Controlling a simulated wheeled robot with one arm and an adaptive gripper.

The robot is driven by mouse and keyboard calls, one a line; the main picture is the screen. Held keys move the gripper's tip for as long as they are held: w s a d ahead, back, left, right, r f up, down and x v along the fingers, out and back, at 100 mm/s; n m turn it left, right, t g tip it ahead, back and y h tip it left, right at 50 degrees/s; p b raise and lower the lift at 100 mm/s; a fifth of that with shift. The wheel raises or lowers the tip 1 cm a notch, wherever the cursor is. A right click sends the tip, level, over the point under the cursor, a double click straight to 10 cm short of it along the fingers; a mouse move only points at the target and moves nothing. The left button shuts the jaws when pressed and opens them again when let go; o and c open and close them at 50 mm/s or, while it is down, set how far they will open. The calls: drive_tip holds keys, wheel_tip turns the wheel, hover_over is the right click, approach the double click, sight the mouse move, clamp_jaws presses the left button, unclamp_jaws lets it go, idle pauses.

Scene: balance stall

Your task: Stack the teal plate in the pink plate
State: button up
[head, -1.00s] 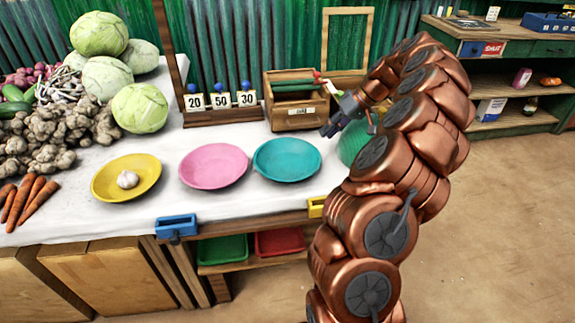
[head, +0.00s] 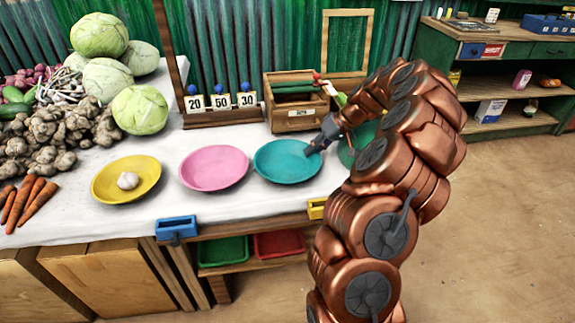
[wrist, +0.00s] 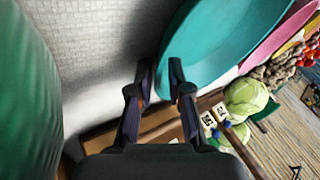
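The teal plate (head: 284,163) lies flat and empty on the white-covered counter in the head view. The pink plate (head: 213,168) lies just left of it, also empty. My gripper (head: 314,148) is at the right part of the teal plate's rim. In the wrist view my gripper (wrist: 160,75) has its fingers apart, with the edge of the teal plate (wrist: 215,50) by the right finger. I cannot tell whether the rim lies between the fingers. A bit of the pink plate (wrist: 268,48) shows beyond.
A yellow plate (head: 127,179) holding a garlic bulb lies left of the pink plate. A wooden box (head: 296,112) and number cards (head: 221,101) stand behind. A green round thing (head: 352,152) sits right of the teal plate, partly behind my arm. Vegetables fill the left.

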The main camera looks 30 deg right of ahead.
sight(313, 174)
clamp_jaws()
idle(0.4)
drive_tip(key=shift+r, duration=0.1)
drive_tip(key=shift+r, duration=1.7)
drive_tip(key=s+a, duration=0.3)
drive_tip(key=s, duration=0.1)
drive_tip(key=s+a+r, duration=0.1)
drive_tip(key=s+a, duration=0.2)
drive_tip(key=s, duration=0.1)
drive_tip(key=s+a, duration=0.4)
drive_tip(key=shift+s+r+b, duration=0.2)
drive_tip(key=shift+s+b, duration=0.05)
drive_tip(key=shift+b, duration=0.1)
